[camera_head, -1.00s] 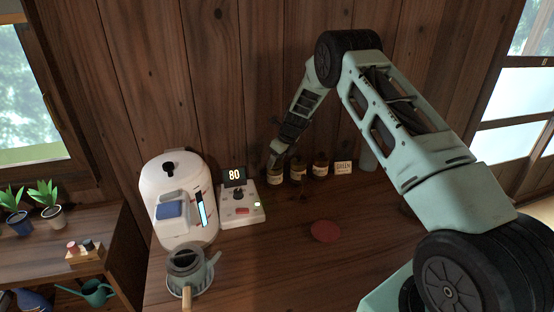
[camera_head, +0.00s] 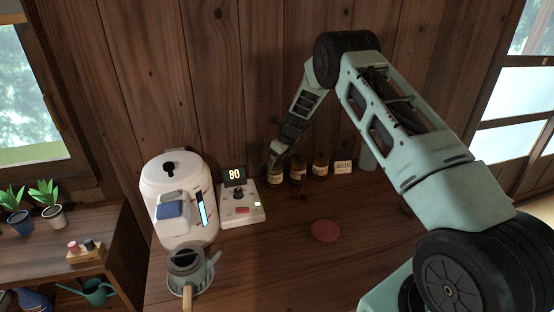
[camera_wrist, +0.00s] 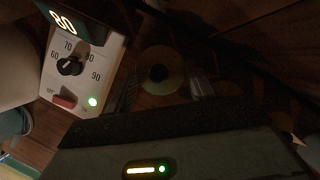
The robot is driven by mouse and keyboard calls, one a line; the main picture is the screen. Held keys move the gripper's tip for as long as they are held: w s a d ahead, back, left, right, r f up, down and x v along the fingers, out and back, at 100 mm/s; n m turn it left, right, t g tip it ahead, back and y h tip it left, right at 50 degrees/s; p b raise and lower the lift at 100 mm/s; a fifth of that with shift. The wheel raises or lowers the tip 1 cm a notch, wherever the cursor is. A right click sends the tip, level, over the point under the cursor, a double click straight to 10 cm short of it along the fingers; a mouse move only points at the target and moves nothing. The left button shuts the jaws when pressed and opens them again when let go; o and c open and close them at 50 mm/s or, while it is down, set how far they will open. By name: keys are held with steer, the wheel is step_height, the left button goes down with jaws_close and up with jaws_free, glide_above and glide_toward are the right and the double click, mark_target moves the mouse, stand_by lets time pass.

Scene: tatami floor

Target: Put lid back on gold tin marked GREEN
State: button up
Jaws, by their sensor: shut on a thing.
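My gripper (camera_head: 273,164) is at the top of the leftmost of several dark gold tins (camera_head: 274,179) at the back of the counter. In the wrist view, a round gold lid (camera_wrist: 172,86) with a dark knob in its middle sits between the fingers, and my gripper (camera_wrist: 163,91) is shut on it. Whether the lid rests on the tin or is just above it, I cannot tell. The other tins (camera_head: 298,173) (camera_head: 320,168) stand to the right. The tin labels are too small to read.
A teapot (camera_head: 188,268) stands in front. A red disc (camera_head: 325,230) lies on the otherwise clear counter (camera_head: 290,265).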

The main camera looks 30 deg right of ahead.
steer(key=o, duration=1.5)
steer(key=shift+c, duration=0.2)
steer(key=shift+r, duration=0.15)
steer(key=shift+r+p, duration=2.65)
steer(key=shift+r, duration=0.75)
jaws_close()
